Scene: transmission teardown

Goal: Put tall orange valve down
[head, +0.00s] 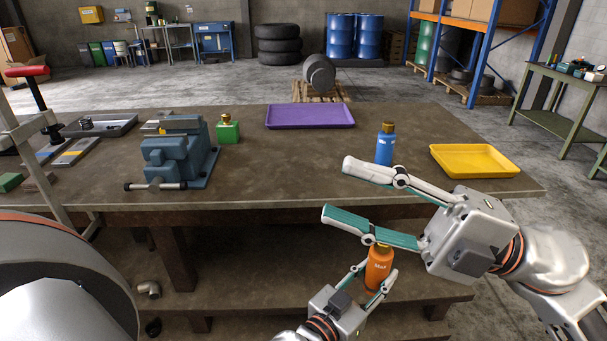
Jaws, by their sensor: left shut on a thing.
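The tall orange valve (379,268) is an upright bottle-like piece with a brass top, at the lower centre right, below the worktop's front edge in the picture. My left gripper (377,279) is shut on it, with one finger on each side. I cannot tell whether its base touches the lower shelf. My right gripper (334,190) is open and empty, nearer to me. Its lower finger overlaps the view just above the valve's top.
The worktop (285,177) holds a blue vise (178,155), a green valve (228,131), a purple tray (310,116), a blue valve (385,148) and a yellow tray (475,160). Both trays look empty. The worktop's middle is clear. The lower shelf (250,275) has a pipe fitting (149,288).

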